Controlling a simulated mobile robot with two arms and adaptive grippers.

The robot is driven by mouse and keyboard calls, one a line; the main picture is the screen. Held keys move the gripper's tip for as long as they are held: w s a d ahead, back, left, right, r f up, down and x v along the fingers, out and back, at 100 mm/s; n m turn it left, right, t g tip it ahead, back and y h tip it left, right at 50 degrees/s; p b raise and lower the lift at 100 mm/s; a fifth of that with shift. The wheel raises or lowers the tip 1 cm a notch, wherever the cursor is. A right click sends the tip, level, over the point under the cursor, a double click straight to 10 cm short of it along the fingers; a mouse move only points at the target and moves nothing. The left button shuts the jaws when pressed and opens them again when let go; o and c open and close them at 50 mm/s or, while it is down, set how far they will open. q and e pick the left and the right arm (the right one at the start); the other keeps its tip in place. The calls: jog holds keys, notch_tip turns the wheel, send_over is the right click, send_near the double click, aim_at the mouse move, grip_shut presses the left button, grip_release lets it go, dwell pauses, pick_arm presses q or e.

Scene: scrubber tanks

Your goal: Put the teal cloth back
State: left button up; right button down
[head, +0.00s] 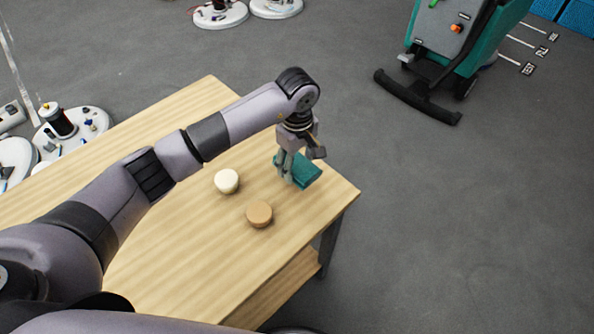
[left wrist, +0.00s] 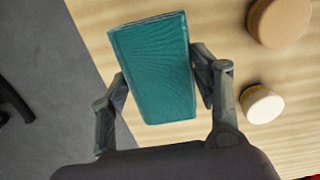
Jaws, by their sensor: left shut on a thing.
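The teal cloth (head: 306,173) is a folded rectangular pad near the right corner of the wooden table (head: 140,257). My left gripper (head: 291,178) points down at it from above and is shut on it. In the left wrist view the cloth (left wrist: 155,68) sits between the two fingers of the gripper (left wrist: 160,90). I cannot tell whether the cloth touches the table top or is just above it. My right gripper is not in view.
A cream round piece (head: 227,181) and a tan round piece (head: 259,213) stand on the table left of the cloth. A teal scrubber machine (head: 465,45) stands on the grey floor at the upper right. White round bases (head: 72,132) stand beyond the table at left. Floor right of the table is clear.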

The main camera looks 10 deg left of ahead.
aim_at(297, 171)
pick_arm(q)
notch_tip(297, 171, down, 5)
jog(key=shift+r+p, duration=0.2)
jog(key=shift+p, duration=0.1)
jog(key=shift+f, duration=0.25)
jog(key=o, duration=1.1)
jog(key=shift+o, duration=0.2)
jog(key=shift+r, duration=0.65)
notch_tip(297, 171, up, 11)
jog(key=shift+r+b, duration=0.1)
jog(key=shift+b, duration=0.65)
